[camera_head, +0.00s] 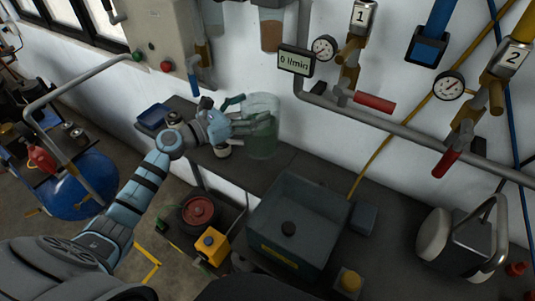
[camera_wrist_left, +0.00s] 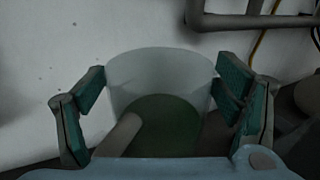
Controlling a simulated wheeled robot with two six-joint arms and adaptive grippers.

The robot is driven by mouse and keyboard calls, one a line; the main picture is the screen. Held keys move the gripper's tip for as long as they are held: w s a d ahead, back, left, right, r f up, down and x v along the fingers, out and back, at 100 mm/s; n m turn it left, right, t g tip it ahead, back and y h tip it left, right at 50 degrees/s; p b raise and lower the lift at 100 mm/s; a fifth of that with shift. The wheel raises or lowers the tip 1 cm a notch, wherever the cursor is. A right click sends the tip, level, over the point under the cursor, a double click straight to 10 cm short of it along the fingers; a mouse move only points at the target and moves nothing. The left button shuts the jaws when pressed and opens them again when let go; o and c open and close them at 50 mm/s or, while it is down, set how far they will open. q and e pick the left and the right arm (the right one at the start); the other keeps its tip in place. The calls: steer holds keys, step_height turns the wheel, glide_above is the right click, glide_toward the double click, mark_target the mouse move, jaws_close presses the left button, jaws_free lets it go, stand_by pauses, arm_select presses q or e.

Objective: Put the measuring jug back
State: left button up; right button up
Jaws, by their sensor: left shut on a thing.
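The measuring jug (camera_head: 262,142) is a clear, pale green cylinder at the back of the dark bench (camera_head: 250,175), close to the white wall. In the left wrist view the jug (camera_wrist_left: 160,72) is upright, with a darker green area low inside it. My left gripper (camera_head: 248,112) is shut on the jug, with teal-padded fingers on both sides of it. A pale bar, perhaps the handle, shows at its lower left in the wrist view. I cannot tell whether its base touches the bench. My right gripper is not in view.
A blue tray (camera_head: 153,116) lies on the bench to the left. A display reading 0 l/min (camera_head: 296,60), gauges and a grey pipe (camera_head: 400,135) are on the wall.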

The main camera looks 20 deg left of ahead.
mark_target(248, 139)
arm_select(q)
steer(key=f, duration=0.1)
steer(key=s+f+b, duration=0.1)
steer(key=f, duration=0.1)
steer(key=f+b, duration=0.1)
steer(key=f, duration=0.1)
steer(key=shift+s+d+f, duration=0.2)
steer(key=shift+d, duration=0.05)
steer(key=f, duration=0.1)
steer(key=f+b, duration=0.1)
steer(key=f, duration=0.1)
steer(key=shift+w, duration=0.3)
steer(key=shift+w+f+b, duration=0.1)
steer(key=shift+f+b, duration=0.2)
steer(key=shift+f, duration=0.05)
steer(key=shift+s+r, duration=0.1)
steer(key=shift+s, duration=0.1)
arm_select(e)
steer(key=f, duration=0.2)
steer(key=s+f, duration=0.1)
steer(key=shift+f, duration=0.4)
arm_select(q)
steer(key=o, duration=1.8)
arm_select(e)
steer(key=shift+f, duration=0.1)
arm_select(q)
steer(key=shift+o, duration=0.2)
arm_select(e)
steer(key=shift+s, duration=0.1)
